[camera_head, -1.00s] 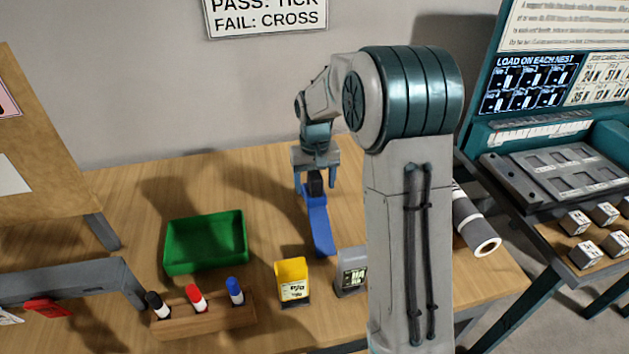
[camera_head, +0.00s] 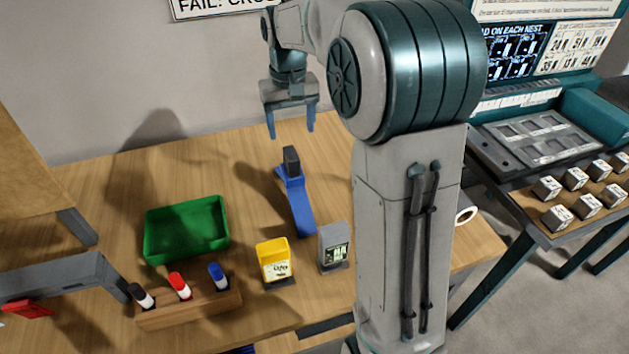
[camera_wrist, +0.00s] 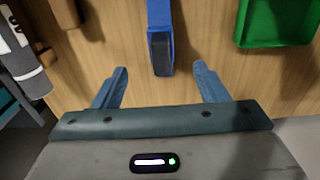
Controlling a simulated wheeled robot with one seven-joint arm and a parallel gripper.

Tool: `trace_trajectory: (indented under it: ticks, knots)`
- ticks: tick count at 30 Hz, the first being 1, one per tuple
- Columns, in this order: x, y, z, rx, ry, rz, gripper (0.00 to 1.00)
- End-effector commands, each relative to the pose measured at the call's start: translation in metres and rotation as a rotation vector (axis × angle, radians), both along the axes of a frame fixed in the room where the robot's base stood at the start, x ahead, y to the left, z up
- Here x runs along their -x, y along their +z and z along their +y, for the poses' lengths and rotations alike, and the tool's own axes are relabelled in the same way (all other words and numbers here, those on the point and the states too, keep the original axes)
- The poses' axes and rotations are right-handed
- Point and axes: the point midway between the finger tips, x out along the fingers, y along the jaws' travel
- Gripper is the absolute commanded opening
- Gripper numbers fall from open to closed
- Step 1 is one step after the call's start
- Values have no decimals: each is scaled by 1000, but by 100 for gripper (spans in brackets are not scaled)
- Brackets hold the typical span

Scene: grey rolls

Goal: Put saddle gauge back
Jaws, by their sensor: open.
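A long blue piece (camera_head: 298,199) with a dark block (camera_head: 291,160) at its far end lies on the wooden table; it looks like the saddle gauge, but no label shows. My gripper (camera_head: 291,131) is open and empty, above and beyond the dark block, apart from it. In the wrist view, the blue piece (camera_wrist: 159,14) comes down from the top edge, and its dark end (camera_wrist: 160,54) lies between the lines of my open fingers (camera_wrist: 160,72).
A green tray (camera_head: 187,257) stands left of the blue piece. A marker rack (camera_head: 190,309), a yellow box (camera_head: 273,262) and a grey box with a display (camera_head: 335,247) stand nearer the front. A machine bench with white cubes (camera_head: 575,178) is at right. The table behind the tray is clear.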

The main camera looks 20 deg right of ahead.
Motion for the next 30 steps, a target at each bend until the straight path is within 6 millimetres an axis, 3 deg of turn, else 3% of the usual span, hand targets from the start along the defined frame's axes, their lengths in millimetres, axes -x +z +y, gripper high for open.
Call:
trace_trajectory:
  ticks: [8,18,24,30]
  knots:
    - [90,10,1,12,-2,-85,67]
    - [198,-16,0,5,-10,-186,67]
    - [234,-34,0,-3,-13,-221,67]
    - [243,-40,1,-6,-13,-229,67]
